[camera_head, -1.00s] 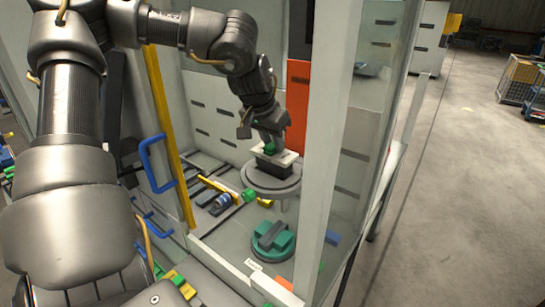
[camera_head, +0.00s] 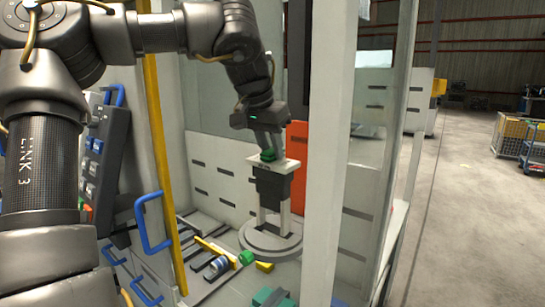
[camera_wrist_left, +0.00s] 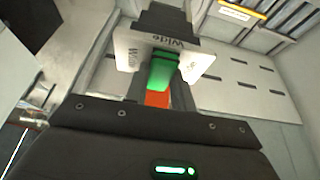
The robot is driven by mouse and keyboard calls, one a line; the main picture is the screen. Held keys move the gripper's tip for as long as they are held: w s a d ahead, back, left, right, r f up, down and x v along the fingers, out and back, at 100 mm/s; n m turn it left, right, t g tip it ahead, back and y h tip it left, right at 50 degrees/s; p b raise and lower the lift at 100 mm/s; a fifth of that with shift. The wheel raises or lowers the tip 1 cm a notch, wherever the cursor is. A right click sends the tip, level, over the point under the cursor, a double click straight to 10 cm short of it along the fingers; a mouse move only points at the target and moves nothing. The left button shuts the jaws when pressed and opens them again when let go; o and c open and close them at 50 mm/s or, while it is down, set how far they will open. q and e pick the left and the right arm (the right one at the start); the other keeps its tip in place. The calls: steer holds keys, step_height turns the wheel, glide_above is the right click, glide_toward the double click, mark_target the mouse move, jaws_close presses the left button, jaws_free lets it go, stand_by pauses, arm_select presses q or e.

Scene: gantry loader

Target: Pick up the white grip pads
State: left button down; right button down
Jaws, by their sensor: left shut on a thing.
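The white grip pads (camera_head: 285,164) show as a white top plate over a black block, with two pale uprights below. My left gripper also shows in the left wrist view (camera_wrist_left: 160,85). My right gripper is not in view.
A yellow post (camera_head: 163,170) and blue handle (camera_head: 153,225) stand left of my gripper; a pale frame post (camera_head: 328,170) stands right. A green cylinder (camera_head: 246,258) and a teal piece (camera_head: 271,297) lie on the cell floor. An orange panel (camera_head: 298,150) is behind.

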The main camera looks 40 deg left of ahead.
arm_select(q)
steer(key=s+d+b, duration=0.1)
steer(key=s+b, duration=0.6)
steer(key=s, duration=1)
steer(key=shift+s+d, duration=0.2)
steer(key=shift+d, duration=0.2)
step_height(320, 180, up, 19)
steer(key=p, duration=1.7)
steer(key=shift+d+f, duration=0.1)
steer(key=shift+f, duration=0.05)
